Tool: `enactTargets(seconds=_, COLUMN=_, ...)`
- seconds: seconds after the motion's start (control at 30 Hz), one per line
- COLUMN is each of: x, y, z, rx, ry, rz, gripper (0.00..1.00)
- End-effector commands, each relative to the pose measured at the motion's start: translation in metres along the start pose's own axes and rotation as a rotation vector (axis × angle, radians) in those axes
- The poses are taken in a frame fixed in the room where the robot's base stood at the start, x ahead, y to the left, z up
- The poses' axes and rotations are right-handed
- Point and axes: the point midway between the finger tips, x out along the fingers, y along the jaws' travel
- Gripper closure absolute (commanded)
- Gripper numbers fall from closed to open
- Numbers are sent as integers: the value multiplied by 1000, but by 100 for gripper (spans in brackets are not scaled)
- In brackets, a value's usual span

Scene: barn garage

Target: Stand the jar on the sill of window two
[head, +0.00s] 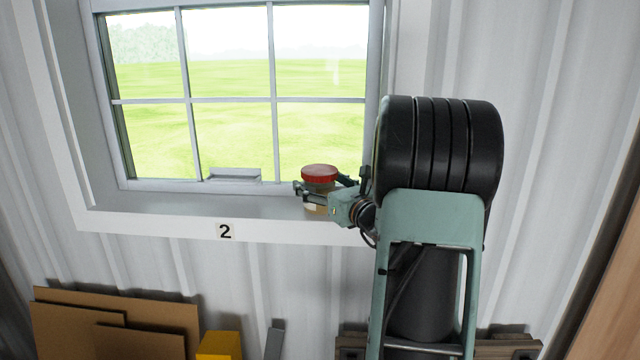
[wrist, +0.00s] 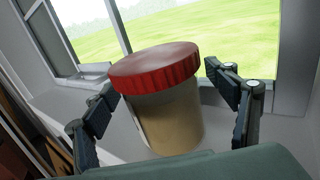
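The jar (head: 319,174) has a ribbed red lid and a tan body with a pale label. It is upright at the right part of the sill (head: 270,208) of window two, marked by a "2" plate (head: 225,232). In the wrist view the jar (wrist: 165,110) is between the two fingers of my gripper (wrist: 163,82). The fingers are spread on either side, with a visible gap on the right; contact on the left is unclear. In the head view my gripper (head: 326,187) reaches in from the right and hides part of the jar. Whether its base touches the sill is hard to see.
A small grey latch block (head: 235,175) sits at the bottom of the window frame, left of the jar. The sill between is clear. The window's right side wall is close to my arm. Below are cardboard sheets (head: 75,320) and a yellow block (head: 219,345).

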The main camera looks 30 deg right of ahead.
Motion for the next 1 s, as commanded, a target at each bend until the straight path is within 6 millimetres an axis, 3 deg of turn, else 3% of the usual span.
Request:
enactTargets(seconds=0.27, x=-2, y=0, z=3, rx=0, ry=0, rz=-1, gripper=21)
enactTargets(seconds=0.7, x=-89, y=-1, z=2, rx=0, ry=0, rz=-3, gripper=21)
enactTargets(seconds=1.0, x=-119, y=0, z=2, rx=0, ry=0, rz=0, gripper=21)
